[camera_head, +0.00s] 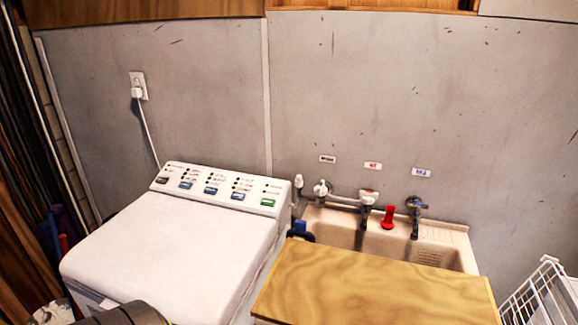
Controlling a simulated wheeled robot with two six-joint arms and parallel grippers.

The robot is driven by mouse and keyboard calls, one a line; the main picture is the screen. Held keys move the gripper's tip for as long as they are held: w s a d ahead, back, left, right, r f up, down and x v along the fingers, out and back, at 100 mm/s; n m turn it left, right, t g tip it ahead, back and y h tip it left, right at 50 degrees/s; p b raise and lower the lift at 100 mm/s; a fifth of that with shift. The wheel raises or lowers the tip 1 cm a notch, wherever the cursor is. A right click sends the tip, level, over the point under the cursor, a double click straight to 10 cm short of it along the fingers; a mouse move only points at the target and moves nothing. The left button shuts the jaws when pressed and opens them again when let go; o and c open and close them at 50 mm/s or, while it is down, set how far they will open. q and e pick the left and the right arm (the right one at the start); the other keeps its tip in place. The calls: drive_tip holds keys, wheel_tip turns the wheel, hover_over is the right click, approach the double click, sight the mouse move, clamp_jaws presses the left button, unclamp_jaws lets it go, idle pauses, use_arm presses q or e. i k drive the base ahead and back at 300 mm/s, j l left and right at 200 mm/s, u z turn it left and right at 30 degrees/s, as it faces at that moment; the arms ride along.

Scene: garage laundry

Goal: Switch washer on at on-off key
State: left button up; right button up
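The white washer (175,250) stands at the left with its lid shut. Its sloped control panel (225,186) runs along the back of its top. A dark grey key (162,180) sits at the panel's left end. Blue keys (210,190) sit along the middle, and a green key (267,202) sits near the right end. The printed labels are too small to read, so I cannot tell which key is the on-off key. Small dark indicator dots are above the keys; none looks clearly lit. Neither of my grippers is in view.
A plugged-in outlet (138,86) with a white cord is on the wall behind. A sink (385,244) with several taps and a wooden board (375,290) stands right of the washer. A white wire rack (540,295) is at the far right. The space above the panel looks clear.

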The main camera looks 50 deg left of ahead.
sight(161, 179)
drive_tip(key=u, duration=2)
